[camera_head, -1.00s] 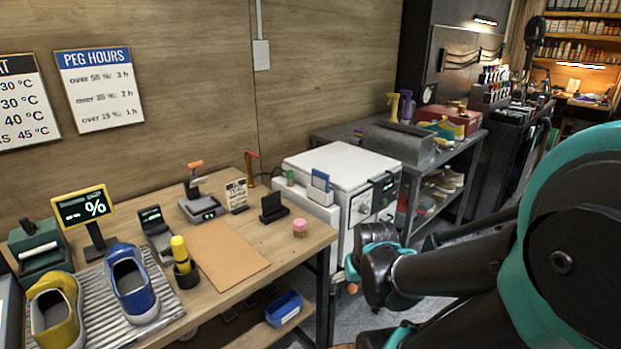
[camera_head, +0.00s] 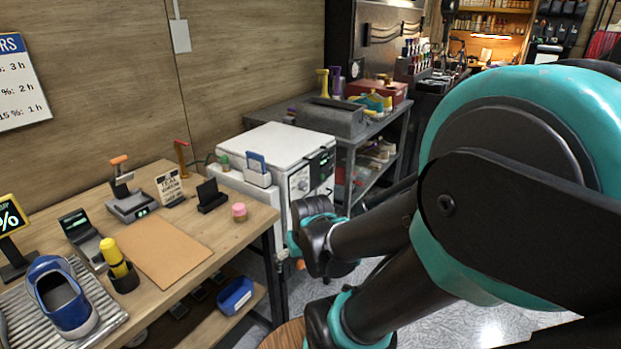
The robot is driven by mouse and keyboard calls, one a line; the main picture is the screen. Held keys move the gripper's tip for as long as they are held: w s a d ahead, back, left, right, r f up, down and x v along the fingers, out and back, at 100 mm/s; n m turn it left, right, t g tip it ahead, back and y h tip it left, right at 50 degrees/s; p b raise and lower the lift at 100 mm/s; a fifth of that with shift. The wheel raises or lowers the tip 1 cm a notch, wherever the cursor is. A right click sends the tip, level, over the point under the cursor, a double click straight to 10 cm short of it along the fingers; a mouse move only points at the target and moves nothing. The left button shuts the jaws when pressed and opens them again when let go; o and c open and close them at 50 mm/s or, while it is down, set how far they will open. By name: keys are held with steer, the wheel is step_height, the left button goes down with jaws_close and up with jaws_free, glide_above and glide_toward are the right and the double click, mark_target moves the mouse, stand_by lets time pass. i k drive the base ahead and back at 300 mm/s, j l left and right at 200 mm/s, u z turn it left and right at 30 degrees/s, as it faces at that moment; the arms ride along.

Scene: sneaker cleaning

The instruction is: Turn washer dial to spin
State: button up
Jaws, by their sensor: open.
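The white washer (camera_head: 290,140) stands past the right end of the wooden workbench. Its front faces right, with a dark display panel (camera_head: 320,162) near the top and a round dial (camera_head: 300,183) below it. The dial's pointer setting is too small to read. The black and teal links of my arm fill the right side, and the wrist end is in front of the washer's lower front, covering part of it. My gripper's fingers cannot be made out; the wrist hides them. I cannot tell whether anything touches the dial.
The wooden workbench (camera_head: 215,262) holds a blue shoe (camera_head: 62,298), a brown sheet (camera_head: 160,250), a yellow bottle (camera_head: 113,257) and a pink jar (camera_head: 239,211). A grey shelf unit (camera_head: 388,134) with a metal bin (camera_head: 332,117) stands behind the washer. Open floor shows at lower right.

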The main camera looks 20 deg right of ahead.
mark_target(303, 186)
steer(key=k+l, duration=0.8)
steer(key=l, duration=0.1)
